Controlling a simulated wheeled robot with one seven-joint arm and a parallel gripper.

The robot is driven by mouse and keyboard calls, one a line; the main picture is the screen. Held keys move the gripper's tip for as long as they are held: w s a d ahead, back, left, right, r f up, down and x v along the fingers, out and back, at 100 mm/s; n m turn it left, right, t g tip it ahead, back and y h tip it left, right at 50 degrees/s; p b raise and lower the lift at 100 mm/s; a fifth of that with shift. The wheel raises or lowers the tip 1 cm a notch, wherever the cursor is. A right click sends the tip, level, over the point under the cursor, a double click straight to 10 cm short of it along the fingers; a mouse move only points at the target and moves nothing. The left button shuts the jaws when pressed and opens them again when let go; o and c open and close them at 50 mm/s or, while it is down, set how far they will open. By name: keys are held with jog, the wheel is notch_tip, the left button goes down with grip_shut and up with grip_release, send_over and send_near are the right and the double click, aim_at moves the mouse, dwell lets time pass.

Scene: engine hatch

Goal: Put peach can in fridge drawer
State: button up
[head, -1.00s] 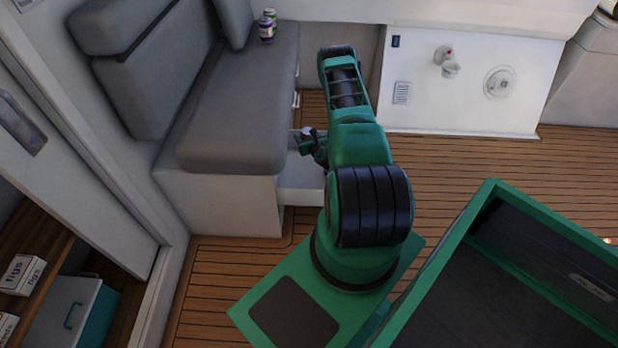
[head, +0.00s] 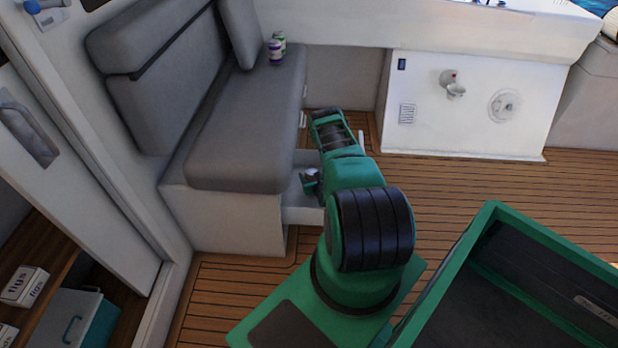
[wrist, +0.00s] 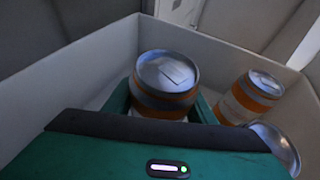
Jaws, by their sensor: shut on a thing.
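In the wrist view, my gripper (wrist: 163,108) is shut on a can (wrist: 168,75) with a silver lid and orange and grey bands, apparently the peach can. The can is upright inside the white open drawer (wrist: 75,75). Its lower part is hidden by my gripper, so I cannot tell whether it touches the drawer floor. In the head view, the drawer (head: 303,215) sticks out from under the grey bench, and my arm reaches over it. The held can is not clearly visible there.
A similar orange-banded can (wrist: 250,97) stands to the right in the drawer, with another silver-lidded can (wrist: 275,143) nearer. Two small cans, one purple (head: 274,51), stand on the grey bench (head: 240,150). A green-edged tray (head: 490,215) is at the right.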

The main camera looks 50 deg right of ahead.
jog(key=shift+f, duration=0.7)
jog(key=o, duration=1.3)
jog(key=shift+w+r, duration=0.1)
jog(key=shift+r, duration=0.4)
jog(key=v, duration=1.1)
jog(key=shift+s+a+r, duration=0.15)
jog(key=shift+s+a, duration=0.1)
